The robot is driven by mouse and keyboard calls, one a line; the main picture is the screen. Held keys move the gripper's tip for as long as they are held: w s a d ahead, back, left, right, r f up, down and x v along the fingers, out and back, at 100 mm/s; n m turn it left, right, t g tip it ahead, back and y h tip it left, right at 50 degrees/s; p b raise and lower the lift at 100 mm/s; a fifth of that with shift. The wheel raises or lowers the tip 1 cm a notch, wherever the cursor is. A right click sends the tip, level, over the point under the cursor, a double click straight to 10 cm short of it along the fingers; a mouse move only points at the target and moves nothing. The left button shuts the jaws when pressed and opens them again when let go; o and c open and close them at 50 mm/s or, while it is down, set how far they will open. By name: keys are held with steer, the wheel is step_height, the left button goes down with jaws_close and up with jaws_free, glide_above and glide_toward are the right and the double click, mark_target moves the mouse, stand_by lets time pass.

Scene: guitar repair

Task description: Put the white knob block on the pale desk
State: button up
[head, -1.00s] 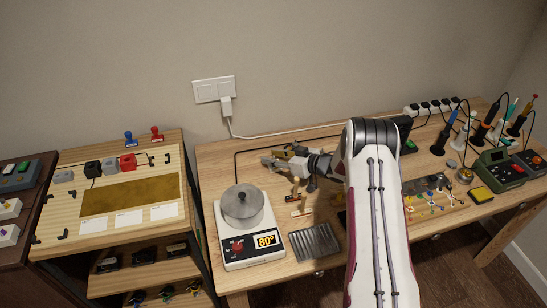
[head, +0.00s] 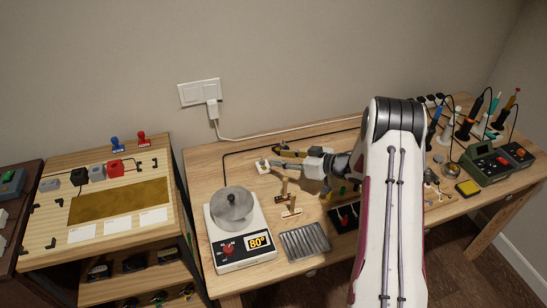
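A small white block (head: 263,167) with a dark spot on top sits at the back left of the pale wooden bench (head: 200,170). My gripper (head: 276,163) points left, with its fingertips just right of the block. The fingers are too small to tell whether they touch the block or stand apart. Parts of similar white blocks (head: 3,216) show on the dark cabinet at the left edge, cut off by the frame.
Small pegs (head: 284,187) stand in front of my gripper. A yellow-and-dark tool (head: 290,153) lies behind it. Another pale wooden desk (head: 60,247) stands left.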

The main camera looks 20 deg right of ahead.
steer(key=shift+v, duration=1.25)
step_height(320, 180, up, 15)
steer(key=w+d+m+t+h, duration=0.1)
steer(key=w+d+m+h, duration=0.15)
steer(key=h, duration=0.35)
steer(key=s+r+m+h, duration=0.2)
steer(key=s+r+h, duration=0.2)
steer(key=s+r, duration=0.65)
steer(key=s+a+r+m+g+h, duration=0.1)
steer(key=s+a+r+g, duration=0.15)
steer(key=s, duration=0.45)
steer(key=s+a+r+m+g, duration=0.1)
steer(key=s+a+r, duration=0.15)
steer(key=s, duration=0.35)
steer(key=s+a+f+g+y, duration=0.1)
steer(key=s+a, duration=0.4)
steer(key=s, duration=0.6)
steer(key=s+a+f+g+y, duration=0.1)
steer(key=s+a, duration=0.4)
steer(key=s, duration=0.6)
step_height(320, 180, down, 3)
steer(key=shift+a+r+g+y, duration=0.15)
steer(key=shift+g+y, duration=0.15)
steer(key=shift+g, duration=0.15)
